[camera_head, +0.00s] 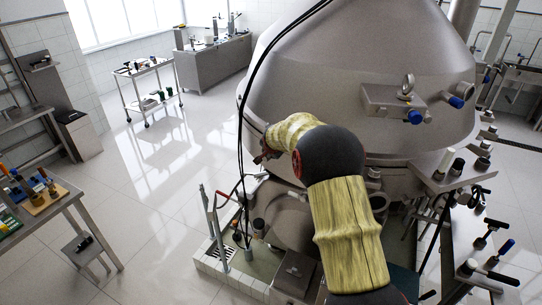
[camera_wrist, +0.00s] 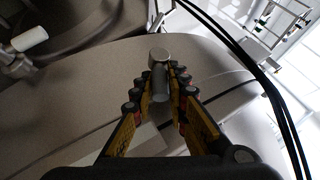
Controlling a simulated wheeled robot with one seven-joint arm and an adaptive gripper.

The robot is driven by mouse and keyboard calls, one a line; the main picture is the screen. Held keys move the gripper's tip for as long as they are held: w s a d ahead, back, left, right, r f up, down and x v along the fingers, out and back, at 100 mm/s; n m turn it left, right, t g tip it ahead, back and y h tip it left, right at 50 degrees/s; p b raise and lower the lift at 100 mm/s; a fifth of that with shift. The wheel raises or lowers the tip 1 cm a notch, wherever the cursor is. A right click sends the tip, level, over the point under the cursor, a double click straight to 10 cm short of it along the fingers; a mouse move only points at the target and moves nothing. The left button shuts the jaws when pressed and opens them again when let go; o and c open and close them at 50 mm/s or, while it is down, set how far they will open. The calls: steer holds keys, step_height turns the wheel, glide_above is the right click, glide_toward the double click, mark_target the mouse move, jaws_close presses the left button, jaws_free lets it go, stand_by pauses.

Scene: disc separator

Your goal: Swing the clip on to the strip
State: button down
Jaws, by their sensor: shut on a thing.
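My gripper (camera_wrist: 163,82) has its two yellow-padded fingers closed on a grey metal piece with a rounded, hammer-like head (camera_wrist: 158,56), which I take to be the clip. The head sticks out past the fingertips, and the fingers hide part of its stem. In the head view my gripper (camera_head: 264,152) is at the left lower edge of the big steel separator hood (camera_head: 330,65), and the clip cannot be made out there. Dark seams run across the hood behind the fingers in the wrist view. I cannot tell which part is the strip.
Black cables (camera_head: 246,110) hang close to my gripper, and they also run past the fingers in the wrist view (camera_wrist: 265,80). A bracket with blue knobs (camera_head: 393,102) sits on the hood.

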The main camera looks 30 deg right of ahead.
steer(key=shift+w+a+f+g+b, duration=0.2)
steer(key=shift+f+g+b, duration=0.2)
steer(key=shift+g, duration=0.6)
steer(key=shift+w+a+r+n+g+h+p, duration=0.1)
steer(key=shift+w+r+n+g+h+p, duration=0.15)
steer(key=shift+n+g+p, duration=0.2)
steer(key=shift+w+a+n+g+h+p, duration=0.15)
steer(key=shift+g+h+p, duration=0.1)
steer(key=shift+g+p, duration=0.35)
steer(key=shift+w+d+n+g+h+p, duration=0.1)
steer(key=shift+g+h+p, duration=0.1)
steer(key=shift+g+p, duration=0.35)
steer(key=shift+w+f+p, duration=0.1)
steer(key=shift+p, duration=0.2)
steer(key=shift+a+f+g, duration=0.1)
steer(key=shift+g, duration=0.2)
steer(key=c, duration=2)
jaws_free()
steer(key=shift+o, duration=1.3)
steer(key=shift+w+r, duration=0.1)
steer(key=shift+r, duration=0.3)
steer(key=shift+w+r, duration=0.1)
